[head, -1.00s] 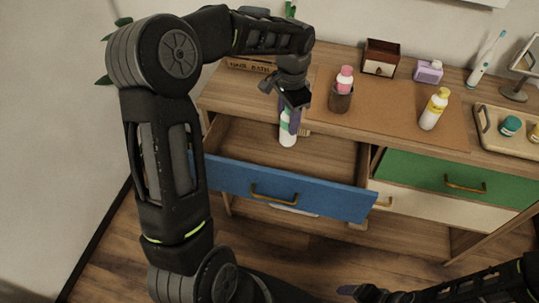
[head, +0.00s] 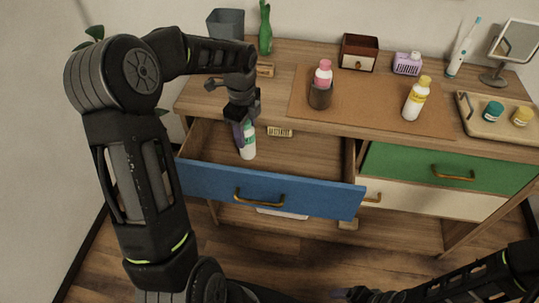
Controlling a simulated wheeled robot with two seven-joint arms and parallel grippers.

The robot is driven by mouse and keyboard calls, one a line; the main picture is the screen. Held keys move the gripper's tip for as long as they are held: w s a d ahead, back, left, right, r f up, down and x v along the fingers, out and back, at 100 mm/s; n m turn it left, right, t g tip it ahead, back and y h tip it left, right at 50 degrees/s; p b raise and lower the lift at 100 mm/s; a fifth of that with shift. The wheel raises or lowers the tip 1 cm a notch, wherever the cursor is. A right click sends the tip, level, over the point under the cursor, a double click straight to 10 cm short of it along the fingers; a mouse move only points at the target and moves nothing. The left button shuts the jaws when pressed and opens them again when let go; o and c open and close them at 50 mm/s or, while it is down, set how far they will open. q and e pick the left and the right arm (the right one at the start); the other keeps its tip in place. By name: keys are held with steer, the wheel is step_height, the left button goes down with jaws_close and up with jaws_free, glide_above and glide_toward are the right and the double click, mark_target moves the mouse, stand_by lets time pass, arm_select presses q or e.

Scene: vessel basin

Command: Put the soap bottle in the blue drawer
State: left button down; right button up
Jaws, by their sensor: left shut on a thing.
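The soap bottle (head: 248,147), white with a green band, hangs roughly upright in my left gripper (head: 241,125). The gripper is shut on its upper part, and a purple strip shows along the left side. The bottle is over the inside of the open blue drawer (head: 219,184), towards its left half; I cannot tell whether its base touches the drawer floor. My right gripper (head: 355,293) is low at the bottom edge, in front of the cabinet; its jaws are too dark to judge.
A small labelled box (head: 280,131) lies at the drawer's back. On the top stand a pink-capped bottle in a dark cup (head: 320,96), a yellow-capped bottle (head: 415,100) and a tray (head: 470,124) with jars. The green drawer (head: 430,166) is shut. The drawer's right half is clear.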

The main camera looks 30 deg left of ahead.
mark_target(247, 155)
arm_select(q)
step_height(247, 155, down, 6)
steer(key=shift+f, duration=0.1)
stand_by(0.4)
steer(key=shift+f+p, duration=0.4)
steer(key=shift+f, duration=1.45)
steer(key=shift+f, duration=0.15)
steer(key=c, duration=0.8)
jaws_free()
steer(key=shift+o, duration=0.2)
step_height(247, 155, up, 12)
steer(key=shift+r+b, duration=0.2)
steer(key=shift+b, duration=0.1)
